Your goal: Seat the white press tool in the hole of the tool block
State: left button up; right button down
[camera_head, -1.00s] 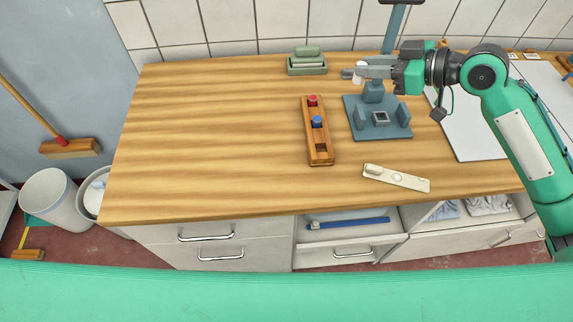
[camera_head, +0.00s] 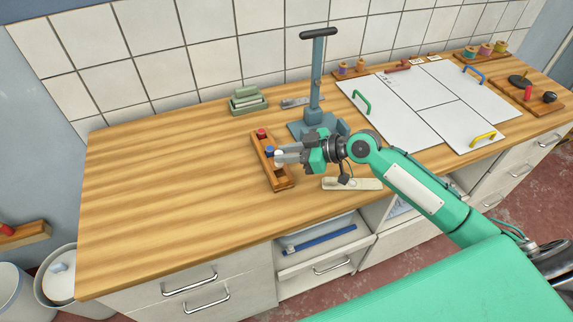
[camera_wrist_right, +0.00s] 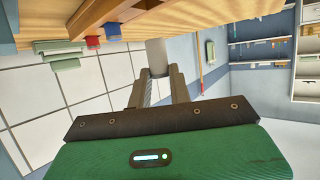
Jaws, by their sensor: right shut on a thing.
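The white press tool (camera_head: 279,158) is a small white cylinder held in the fingertips of my right gripper (camera_head: 282,155). In the right wrist view, the white tool (camera_wrist_right: 156,55) sits between the two fingers. The tool block (camera_head: 283,186) is a long wooden block on the table, with a red tool (camera_head: 262,133) at its far end and a blue tool (camera_head: 269,149) beside it. The white tool appears over the near half of the block, where the gripper partly hides the hole. I cannot tell whether the tool touches the block. My left gripper is not in view.
The blue press stand (camera_head: 315,80) rises behind my right gripper. A pale flat bar (camera_head: 350,183) lies right of the block. Green stacked pads (camera_head: 247,100) stand at the back. White panels (camera_head: 420,110) cover the right side. The table's left is clear.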

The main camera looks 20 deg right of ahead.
aim_at(287, 175)
jog(key=shift+w+f, duration=0.1)
jog(key=shift+f, duration=0.7)
notch_tip(287, 175, down, 3)
jog(key=shift+f+p, duration=0.2)
jog(key=shift+p, duration=0.15)
jog(key=shift+f, duration=0.35)
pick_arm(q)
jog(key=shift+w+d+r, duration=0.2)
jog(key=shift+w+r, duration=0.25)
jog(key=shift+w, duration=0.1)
pick_arm(e)
jog(key=shift+f, duration=0.15)
jog(key=c, duration=1.3)
grip_release()
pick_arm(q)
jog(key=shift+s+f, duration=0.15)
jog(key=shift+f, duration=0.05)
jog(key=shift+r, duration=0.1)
